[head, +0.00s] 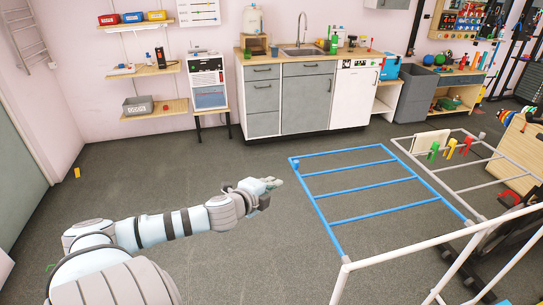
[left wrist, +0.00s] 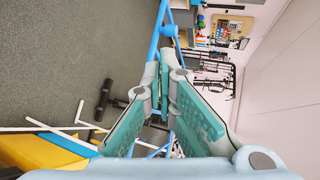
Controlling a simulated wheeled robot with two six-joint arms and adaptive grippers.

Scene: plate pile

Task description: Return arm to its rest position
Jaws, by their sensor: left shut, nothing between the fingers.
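My left arm reaches in from the lower left of the head view, stretched out to the right above the grey floor. My left gripper (head: 274,183) is at its end, short of the blue pipe frame (head: 319,206) on its right. In the left wrist view the teal fingers of the left gripper (left wrist: 162,75) come together at their tips, with nothing between them. A blue bar (left wrist: 156,38) shows beyond the tips. My right gripper is not in either view. No plates can be made out.
White rails (head: 400,257) stand at the lower right, beside a grey pipe frame (head: 443,166). A counter with a sink (head: 302,51) and cabinets lines the back wall. Shelves (head: 152,70) hang at the back left. The floor (head: 200,160) between is mostly clear.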

